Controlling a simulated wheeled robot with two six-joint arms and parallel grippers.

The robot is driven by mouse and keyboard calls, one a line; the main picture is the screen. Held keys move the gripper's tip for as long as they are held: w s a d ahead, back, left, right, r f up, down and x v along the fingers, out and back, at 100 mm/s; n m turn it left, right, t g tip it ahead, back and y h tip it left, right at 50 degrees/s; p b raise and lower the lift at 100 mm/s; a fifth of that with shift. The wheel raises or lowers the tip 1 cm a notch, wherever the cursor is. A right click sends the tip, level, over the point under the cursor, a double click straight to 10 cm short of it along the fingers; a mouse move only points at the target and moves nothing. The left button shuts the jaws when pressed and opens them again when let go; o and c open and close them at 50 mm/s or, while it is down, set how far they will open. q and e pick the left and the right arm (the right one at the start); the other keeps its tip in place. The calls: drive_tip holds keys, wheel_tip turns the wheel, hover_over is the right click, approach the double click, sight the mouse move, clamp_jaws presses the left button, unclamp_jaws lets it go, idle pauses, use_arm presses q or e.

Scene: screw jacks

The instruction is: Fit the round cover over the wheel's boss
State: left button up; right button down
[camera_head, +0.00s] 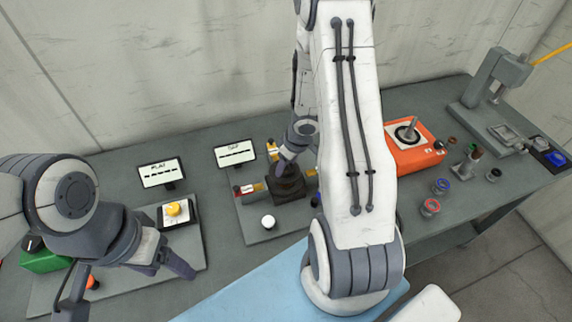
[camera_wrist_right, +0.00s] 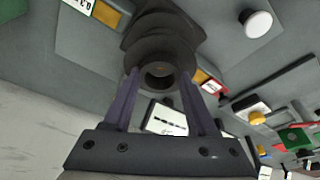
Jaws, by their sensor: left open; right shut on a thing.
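A dark screw jack (camera_head: 287,188) stands on a grey board, under my right gripper (camera_head: 288,160). My right arm partly covers it in the head view. In the right wrist view the right gripper's fingers (camera_wrist_right: 160,84) are shut on a dark round piece with a hole in its middle, which looks like the round cover (camera_wrist_right: 158,74). Dark stepped round parts, seemingly of the jack (camera_wrist_right: 160,30), lie right behind it. I cannot tell whether the cover touches them. The wheel's boss cannot be made out. My left gripper (camera_head: 178,262) is open and empty at the lower left.
A yellow button box (camera_head: 174,212) stands near my left gripper. A white knob (camera_head: 268,222) is in front of the jack. Label signs (camera_head: 161,172) stand behind. An orange box (camera_head: 411,150) and several small ringed parts (camera_head: 430,207) are right of my arm.

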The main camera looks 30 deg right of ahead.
sight(286, 173)
drive_tip(key=shift+f+b, duration=0.65)
drive_tip(key=shift+f, duration=0.25)
drive_tip(key=shift+s+a+f+b, duration=0.15)
drive_tip(key=shift+s+f+b, duration=0.3)
drive_tip(key=shift+f+b, duration=0.3)
drive_tip(key=shift+c, duration=2.4)
unclamp_jaws()
drive_tip(key=o, duration=0.4)
drive_tip(key=shift+w+f, duration=0.2)
drive_tip(key=shift+f, duration=0.05)
drive_tip(key=shift+c, duration=0.2)
drive_tip(key=shift+w+f, duration=0.2)
drive_tip(key=shift+w, duration=0.1)
drive_tip(key=shift+s+r, duration=0.2)
drive_tip(key=shift+r, duration=0.1)
drive_tip(key=shift+w, duration=0.1)
drive_tip(key=shift+r, duration=0.15)
